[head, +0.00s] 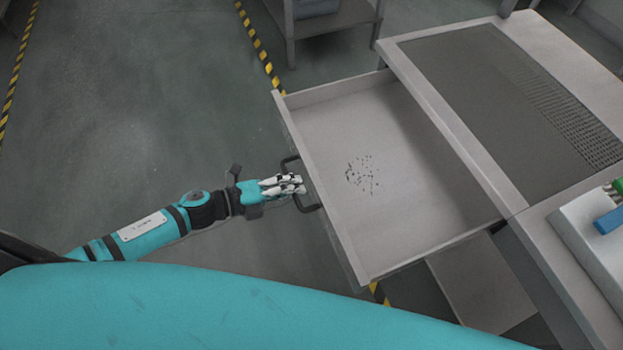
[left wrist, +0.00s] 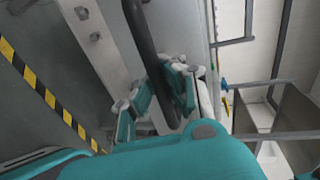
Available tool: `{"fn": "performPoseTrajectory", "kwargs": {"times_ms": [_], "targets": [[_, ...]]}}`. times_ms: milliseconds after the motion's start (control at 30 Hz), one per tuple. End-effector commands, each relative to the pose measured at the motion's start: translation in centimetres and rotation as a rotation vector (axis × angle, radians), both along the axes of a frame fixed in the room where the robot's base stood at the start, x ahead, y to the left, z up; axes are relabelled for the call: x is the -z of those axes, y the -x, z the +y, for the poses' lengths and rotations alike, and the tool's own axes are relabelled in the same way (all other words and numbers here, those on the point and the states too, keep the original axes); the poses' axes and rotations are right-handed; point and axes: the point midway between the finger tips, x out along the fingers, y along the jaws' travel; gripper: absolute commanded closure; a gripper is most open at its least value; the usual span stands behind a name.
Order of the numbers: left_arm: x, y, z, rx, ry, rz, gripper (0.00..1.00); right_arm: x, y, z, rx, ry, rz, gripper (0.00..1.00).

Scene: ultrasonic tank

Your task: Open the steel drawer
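The steel drawer (head: 425,150) stands pulled far out from the steel bench in the head view. Its inside is bare except for a patch of small dark specks. A dark bar handle (head: 310,209) is fixed to its front. My left gripper (head: 299,185) is at the middle of this handle. In the left wrist view the dark handle bar (left wrist: 143,45) runs between the fingers of my left gripper (left wrist: 160,98), which are closed around it. The fingers hide the middle of the handle. My right gripper is not in view.
The bench top with a perforated grey panel (head: 500,110) lies right of the drawer. A white tray (head: 590,235) with blue and green items is at the right edge. A steel table (head: 335,18) stands at the back. The floor left of the drawer is clear.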

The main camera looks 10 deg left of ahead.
Motion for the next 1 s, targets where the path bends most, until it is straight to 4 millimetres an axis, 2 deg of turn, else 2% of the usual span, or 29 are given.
{"fn": "performPoseTrajectory", "kwargs": {"times_ms": [167,400,467,700,1000], "targets": [[-0.1,1.1,1.6,0.0,0.001,-0.002,1.0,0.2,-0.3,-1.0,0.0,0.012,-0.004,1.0],[-0.2,1.5,2.1,0.0,0.003,-0.004,1.0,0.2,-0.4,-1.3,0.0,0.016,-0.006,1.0],[-0.2,1.5,2.1,0.0,0.003,-0.004,0.94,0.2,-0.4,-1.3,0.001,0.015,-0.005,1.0],[-0.1,1.5,2.1,0.0,0.003,-0.002,0.64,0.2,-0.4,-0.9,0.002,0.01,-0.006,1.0],[-0.1,1.5,2.1,0.0,0.003,-0.002,0.64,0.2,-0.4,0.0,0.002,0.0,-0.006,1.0]]}}
